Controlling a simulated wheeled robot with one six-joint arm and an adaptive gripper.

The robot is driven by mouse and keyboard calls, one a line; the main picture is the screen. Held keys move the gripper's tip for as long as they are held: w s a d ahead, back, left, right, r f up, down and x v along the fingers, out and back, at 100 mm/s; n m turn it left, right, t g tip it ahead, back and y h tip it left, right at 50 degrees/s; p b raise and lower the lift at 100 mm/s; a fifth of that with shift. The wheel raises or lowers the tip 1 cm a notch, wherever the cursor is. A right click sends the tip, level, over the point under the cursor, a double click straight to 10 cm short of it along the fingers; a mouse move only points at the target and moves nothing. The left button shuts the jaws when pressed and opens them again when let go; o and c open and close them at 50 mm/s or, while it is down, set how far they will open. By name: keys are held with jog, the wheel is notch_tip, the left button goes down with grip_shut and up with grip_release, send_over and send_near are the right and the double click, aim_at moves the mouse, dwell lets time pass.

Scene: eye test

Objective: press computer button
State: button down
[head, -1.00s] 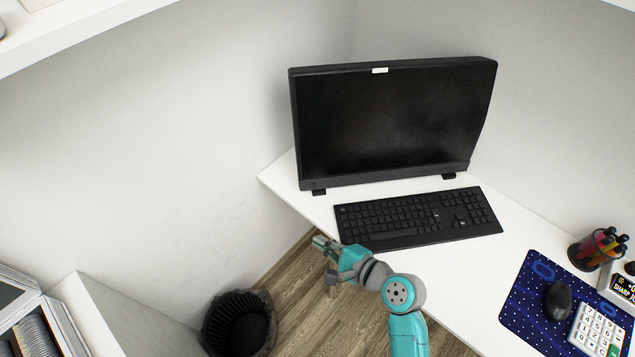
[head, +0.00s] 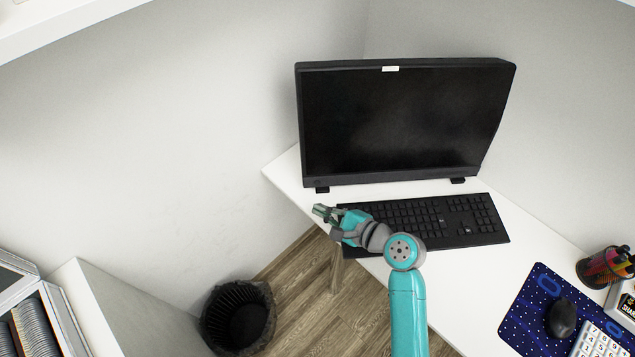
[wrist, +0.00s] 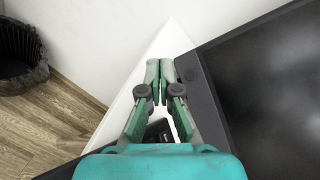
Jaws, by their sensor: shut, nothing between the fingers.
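The computer (head: 400,120) is a black all-in-one with a dark screen, standing on the white desk (head: 283,178). Its lower left part shows large in the wrist view (wrist: 270,85). My gripper (head: 318,211) is shut and empty. In the wrist view my fingertips (wrist: 167,62) meet near the screen's lower left frame; contact cannot be told.
The black keyboard (head: 465,220) lies in front of the computer, partly behind my arm. A blue mat (head: 522,308) with a mouse (head: 560,318) and calculator (head: 597,344) is at the right, near a pen holder (head: 604,267). A dark bin (head: 238,316) stands on the wooden floor.

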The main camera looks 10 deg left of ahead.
jog(key=shift+w+a+f, duration=0.2)
jog(key=shift+w, duration=0.75)
jog(key=shift+w+a+f, duration=0.15)
jog(key=shift+w+a, duration=0.1)
jog(key=shift+w, duration=0.65)
jog(key=shift+w+a+f, duration=0.2)
jog(key=shift+w, duration=0.75)
jog(key=shift+w, duration=0.15)
jog(key=shift+w+f, duration=0.1)
jog(key=shift+w, duration=0.15)
jog(key=shift+w+a, duration=0.15)
jog(key=shift+w, duration=0.25)
dwell(0.3)
jog(key=shift+s+d, duration=0.2)
jog(key=shift+s, duration=0.6)
jog(key=shift+s, duration=0.15)
jog(key=shift+s+d+r, duration=0.15)
jog(key=shift+s+r, duration=0.05)
jog(key=shift+s, duration=0.55)
jog(key=shift+s+d+r, duration=0.2)
jog(key=shift+s, duration=0.55)
jog(key=shift+s+d+r, duration=0.15)
jog(key=shift+s+r, duration=0.05)
jog(key=shift+s, duration=0.55)
jog(key=shift+s+a, duration=0.1)
